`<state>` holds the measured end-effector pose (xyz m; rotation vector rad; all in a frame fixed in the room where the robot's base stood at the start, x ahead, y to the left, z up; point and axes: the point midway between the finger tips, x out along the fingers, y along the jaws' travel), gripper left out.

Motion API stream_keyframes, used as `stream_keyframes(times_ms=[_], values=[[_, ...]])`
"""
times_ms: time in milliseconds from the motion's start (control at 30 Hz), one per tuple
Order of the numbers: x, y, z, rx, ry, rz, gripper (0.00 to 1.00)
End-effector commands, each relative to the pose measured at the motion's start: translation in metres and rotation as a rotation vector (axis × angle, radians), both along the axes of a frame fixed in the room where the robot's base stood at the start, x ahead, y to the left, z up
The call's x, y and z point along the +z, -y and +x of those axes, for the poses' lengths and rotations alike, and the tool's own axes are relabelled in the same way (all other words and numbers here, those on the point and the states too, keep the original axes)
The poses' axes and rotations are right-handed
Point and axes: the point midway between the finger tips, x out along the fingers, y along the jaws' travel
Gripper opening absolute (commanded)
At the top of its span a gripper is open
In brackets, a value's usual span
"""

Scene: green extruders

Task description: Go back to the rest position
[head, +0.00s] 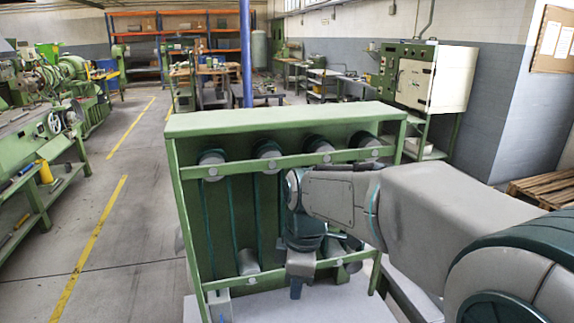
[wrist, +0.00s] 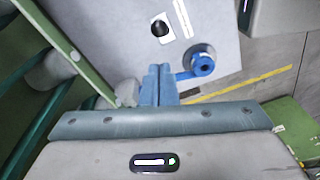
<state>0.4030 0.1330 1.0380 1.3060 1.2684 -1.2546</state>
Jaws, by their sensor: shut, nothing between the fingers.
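My gripper (head: 297,290) hangs pointing down at the end of my arm, in front of the lower rail of a green extruder frame (head: 285,120). In the wrist view its blue fingers (wrist: 158,84) are together, with nothing between them. A pale grey surface (head: 335,308) lies below and in front of the frame; it also shows in the wrist view (wrist: 120,50). On it are a blue round part with a short arm (wrist: 203,64) and a black knob on a white label (wrist: 160,29). My arm hides part of the frame's right side.
The frame has rollers (head: 268,150) along its upper rail and more below. A green workbench (head: 35,180) with machines stands at the left. A control cabinet (head: 425,75) and a wooden pallet (head: 545,187) are at the right. The floor aisle (head: 130,215) between bench and frame is clear.

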Motion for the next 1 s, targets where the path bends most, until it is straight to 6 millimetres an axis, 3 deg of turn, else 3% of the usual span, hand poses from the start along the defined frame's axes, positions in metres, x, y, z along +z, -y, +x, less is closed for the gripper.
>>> stream_keyframes(times_ms=[300,600,800,1000], values=[[0.002,0.067,-0.043,-0.657,0.092,-0.031,0.00],[-0.009,0.115,-0.088,-1.253,0.153,0.032,0.00],[-0.016,0.130,-0.104,-1.473,0.166,0.076,0.00],[-0.018,0.132,-0.108,-1.522,0.167,0.086,0.00]])
